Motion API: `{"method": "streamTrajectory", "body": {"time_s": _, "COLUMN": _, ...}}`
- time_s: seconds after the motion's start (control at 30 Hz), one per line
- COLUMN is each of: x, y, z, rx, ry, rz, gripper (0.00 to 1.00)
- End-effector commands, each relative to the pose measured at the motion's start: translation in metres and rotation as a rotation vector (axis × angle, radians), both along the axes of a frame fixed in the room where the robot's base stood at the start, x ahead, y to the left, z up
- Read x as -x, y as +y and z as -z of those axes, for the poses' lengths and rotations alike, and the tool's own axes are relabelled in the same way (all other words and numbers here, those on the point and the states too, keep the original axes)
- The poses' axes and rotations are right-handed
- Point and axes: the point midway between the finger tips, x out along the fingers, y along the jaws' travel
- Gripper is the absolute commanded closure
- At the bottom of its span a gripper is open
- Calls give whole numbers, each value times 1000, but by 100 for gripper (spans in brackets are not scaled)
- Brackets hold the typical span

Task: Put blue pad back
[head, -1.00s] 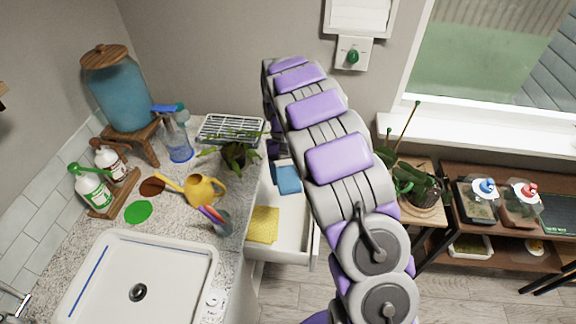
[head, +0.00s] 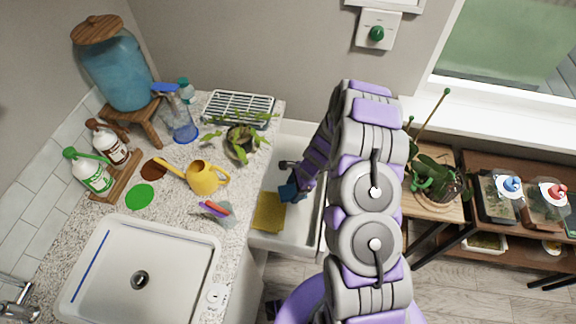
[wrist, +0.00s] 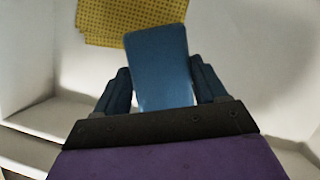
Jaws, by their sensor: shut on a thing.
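The blue pad (wrist: 158,62) is between the two fingers of my gripper (wrist: 160,90) in the wrist view. My gripper is shut on it. In the head view my gripper (head: 291,186) is low over the open white drawer (head: 290,243), with the blue pad (head: 288,192) partly hidden by my arm. A yellow pad (head: 268,213) lies on the drawer floor to the left of the blue pad. The yellow pad (wrist: 130,18) also shows beyond the blue pad in the wrist view. I cannot tell whether the blue pad touches the drawer floor.
The counter left of the drawer holds a yellow watering can (head: 203,178), a potted plant (head: 239,146), a wire rack (head: 240,108) and a sink (head: 140,283). A wooden plant stand (head: 436,204) is to the right. The drawer walls rise around my gripper.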

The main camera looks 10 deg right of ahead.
Motion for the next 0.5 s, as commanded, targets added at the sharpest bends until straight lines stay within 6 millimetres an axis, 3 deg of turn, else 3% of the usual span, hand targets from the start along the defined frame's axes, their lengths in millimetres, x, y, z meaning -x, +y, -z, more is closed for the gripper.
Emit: {"method": "streamTrajectory", "body": {"time_s": 0.5, "x": -81, "y": -7, "z": 10, "rx": 1, "ry": -1, "rz": -3, "gripper": 53}}
